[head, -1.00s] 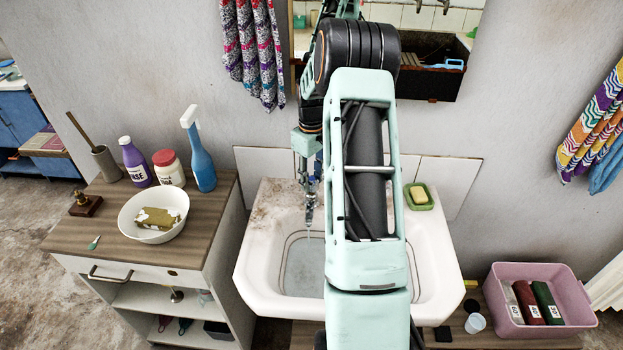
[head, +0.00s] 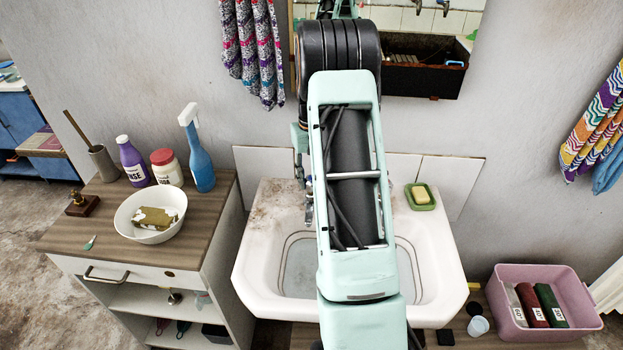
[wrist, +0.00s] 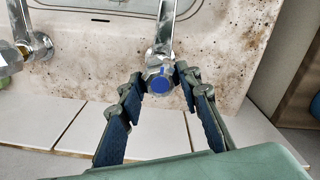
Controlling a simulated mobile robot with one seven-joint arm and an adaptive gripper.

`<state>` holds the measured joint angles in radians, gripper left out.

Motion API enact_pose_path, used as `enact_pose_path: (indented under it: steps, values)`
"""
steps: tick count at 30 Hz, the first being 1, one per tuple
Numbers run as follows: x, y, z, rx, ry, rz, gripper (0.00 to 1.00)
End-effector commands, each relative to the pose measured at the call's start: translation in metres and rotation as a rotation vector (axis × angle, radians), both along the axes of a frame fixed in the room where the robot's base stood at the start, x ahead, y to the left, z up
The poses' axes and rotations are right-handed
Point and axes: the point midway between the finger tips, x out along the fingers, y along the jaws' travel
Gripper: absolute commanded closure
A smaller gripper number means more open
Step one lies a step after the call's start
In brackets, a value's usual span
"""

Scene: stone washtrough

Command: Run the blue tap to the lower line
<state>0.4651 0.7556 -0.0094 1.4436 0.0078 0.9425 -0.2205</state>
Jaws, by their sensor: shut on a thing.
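The blue tap (wrist: 160,86) is a chrome tap with a round blue cap, in the middle of the wrist view. Its spout runs toward the top of that view, over the basin. My gripper (wrist: 160,76) is shut on the blue tap, with one dark finger on each side of its head. In the head view my arm covers most of the tap and gripper. The white washbasin (head: 247,270) has dark lines around its inner wall, partly hidden by my arm. I cannot tell the water level.
A second chrome tap (wrist: 35,45) stands to the left in the wrist view. A green soap dish (head: 421,204) sits on the basin's right rim. A wooden-topped cabinet (head: 95,225) with a bowl and bottles stands left; a pink bin (head: 580,315) stands right.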

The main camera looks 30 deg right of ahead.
Motion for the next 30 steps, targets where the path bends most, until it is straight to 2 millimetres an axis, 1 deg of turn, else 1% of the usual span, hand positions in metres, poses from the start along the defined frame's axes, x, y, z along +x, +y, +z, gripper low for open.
enact_pose_path:
  steps: [13,14,18,26,28,30]
  values:
    - [0.0000,0.0001,0.0003,0.001,0.000,-0.015,0.93]
    - [0.0000,0.0001,0.0003,0.001,0.000,-0.015,0.66]
    - [0.0000,0.0001,0.0002,0.001,0.000,-0.014,0.51]
    - [0.0001,0.0000,0.0006,0.000,0.000,-0.013,0.51]
    - [0.0003,-0.0002,0.0033,0.000,-0.001,-0.013,0.51]
    - [0.0006,-0.0004,0.0101,-0.001,-0.002,-0.013,0.51]
